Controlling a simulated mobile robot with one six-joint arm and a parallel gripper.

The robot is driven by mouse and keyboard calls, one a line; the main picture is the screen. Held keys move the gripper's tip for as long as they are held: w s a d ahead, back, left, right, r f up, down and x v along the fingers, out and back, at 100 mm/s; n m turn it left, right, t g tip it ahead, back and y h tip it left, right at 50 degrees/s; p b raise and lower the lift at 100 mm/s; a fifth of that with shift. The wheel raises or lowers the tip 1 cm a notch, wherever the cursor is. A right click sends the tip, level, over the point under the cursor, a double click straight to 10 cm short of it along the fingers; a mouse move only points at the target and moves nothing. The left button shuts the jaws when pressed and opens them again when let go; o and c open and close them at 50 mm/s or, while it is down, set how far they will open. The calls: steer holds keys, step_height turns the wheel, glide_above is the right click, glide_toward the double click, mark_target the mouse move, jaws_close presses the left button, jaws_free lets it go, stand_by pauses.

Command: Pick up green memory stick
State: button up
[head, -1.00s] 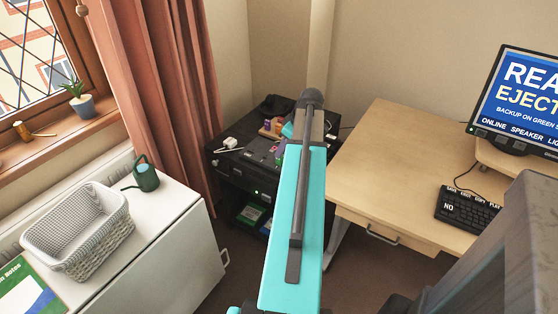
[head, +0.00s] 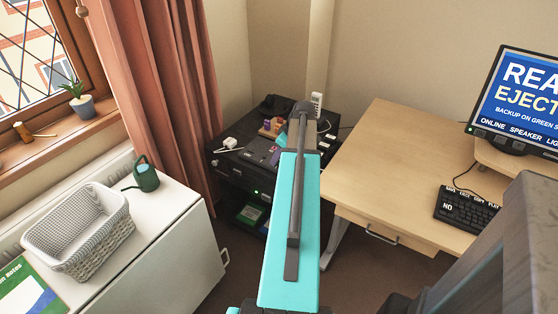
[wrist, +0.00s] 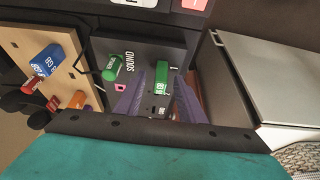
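The green memory stick (wrist: 162,78) with white lettering is in the wrist view, upper middle, at a dark panel marked "1". I cannot tell how deep it sits in a port. My gripper (wrist: 160,88) is open, with its two purple-grey fingers apart, one on each side of the stick in the picture. I cannot tell whether they touch it. A green plug (wrist: 115,67) sits left of it by the word "SOUND". In the head view my arm hides the gripper and the stick.
A blue memory stick (wrist: 45,58) and an orange piece (wrist: 77,100) are on a wooden block at left. In the head view, the black cabinet (head: 230,172) stands between the wooden desk (head: 385,150) and the curtain (head: 170,90).

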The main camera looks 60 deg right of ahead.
jaws_close()
steer(key=shift+r, duration=0.1)
stand_by(0.3)
steer(key=shift+r, duration=4.95)
steer(key=shift+w+a, duration=0.1)
steer(key=shift+w, duration=0.05)
